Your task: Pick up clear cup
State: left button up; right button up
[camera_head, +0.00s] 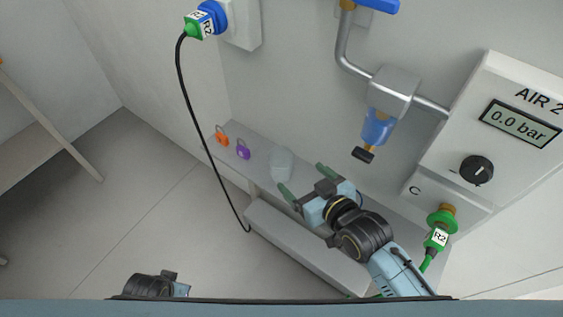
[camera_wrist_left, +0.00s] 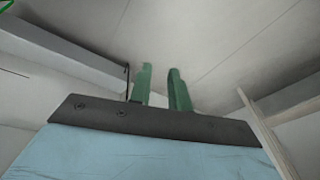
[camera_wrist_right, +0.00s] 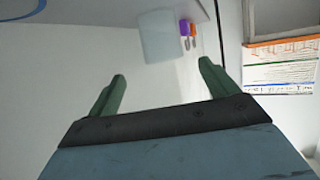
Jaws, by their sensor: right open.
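The clear cup (camera_head: 282,164) stands on the narrow grey shelf by the wall in the head view. It also shows at the top of the right wrist view (camera_wrist_right: 160,38), pale and see-through. My right gripper (camera_head: 303,178) is open and empty, close to the cup. Its two green fingers (camera_wrist_right: 162,82) point toward the cup, which is beyond the fingertips and not between them. My left gripper (camera_wrist_left: 161,78) has a narrow gap between its green fingers with nothing in it. In the head view only part of my left arm shows at the bottom.
An orange padlock (camera_head: 222,141) and a purple padlock (camera_head: 243,154) stand on the shelf left of the cup. A black cable (camera_head: 190,110) hangs in a loop from a wall plug. A blue filter bowl (camera_head: 377,127) on a pipe and the air panel (camera_head: 520,115) are at the right.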

aim_at(288, 168)
jog(key=b+x, duration=0.1)
jog(key=x, duration=0.3)
jog(key=shift+f, duration=0.1)
jog(key=shift+b+x, duration=0.45)
jog(key=shift+x, duration=0.35)
jog(key=b+x, duration=0.2)
jog(key=x, duration=0.2)
jog(key=shift+a, duration=0.2)
jog(key=shift+w+a, duration=0.15)
jog(key=shift+w, duration=0.05)
pick_arm(q)
jog(key=w+d+r+h, duration=0.1)
jog(key=d+r, duration=0.4)
jog(key=r, duration=0.6)
jog(key=shift+w+t, duration=0.3)
jog(key=shift+t, duration=0.1)
jog(key=shift+d, duration=0.1)
pick_arm(e)
jog(key=shift+c, duration=0.4)
jog(key=c, duration=1)
